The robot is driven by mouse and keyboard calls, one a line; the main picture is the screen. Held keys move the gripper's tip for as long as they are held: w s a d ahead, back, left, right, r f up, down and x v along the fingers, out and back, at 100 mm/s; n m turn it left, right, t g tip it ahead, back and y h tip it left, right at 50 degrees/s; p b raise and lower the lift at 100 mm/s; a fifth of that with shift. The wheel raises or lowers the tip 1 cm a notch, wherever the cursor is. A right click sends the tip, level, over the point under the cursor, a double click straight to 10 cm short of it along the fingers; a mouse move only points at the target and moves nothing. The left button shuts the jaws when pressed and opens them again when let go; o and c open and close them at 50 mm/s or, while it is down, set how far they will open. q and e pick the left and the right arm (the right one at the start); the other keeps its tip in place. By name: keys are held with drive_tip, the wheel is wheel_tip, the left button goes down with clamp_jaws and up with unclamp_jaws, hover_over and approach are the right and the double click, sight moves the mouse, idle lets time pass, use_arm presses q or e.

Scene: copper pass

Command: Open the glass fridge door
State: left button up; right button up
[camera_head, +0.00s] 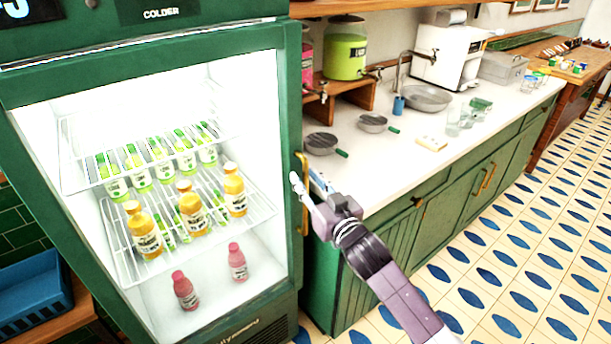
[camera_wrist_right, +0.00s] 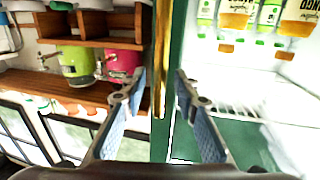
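The glass fridge door (camera_head: 294,120) has a green frame around a large pane and looks shut. Its brass handle (camera_head: 304,165) stands upright on the door's right edge. My right gripper (camera_head: 306,182) is at the handle, with its fingers on either side of it in the picture. In the right wrist view the handle (camera_wrist_right: 160,50) runs between the two parted fingertips (camera_wrist_right: 160,78). The gripper is open; I cannot tell whether either finger touches the handle. My left gripper is not in view.
Behind the glass are shelves with green-labelled bottles (camera_head: 185,160), orange bottles (camera_head: 192,210) and pink bottles (camera_head: 185,290). A white counter (camera_head: 385,165) with pans and a sink stands right of the fridge. A blue crate (camera_head: 35,295) is at left. Tiled floor (camera_head: 480,270) is clear at right.

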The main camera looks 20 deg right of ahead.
drive_tip(key=shift+w, duration=0.4)
clamp_jaws()
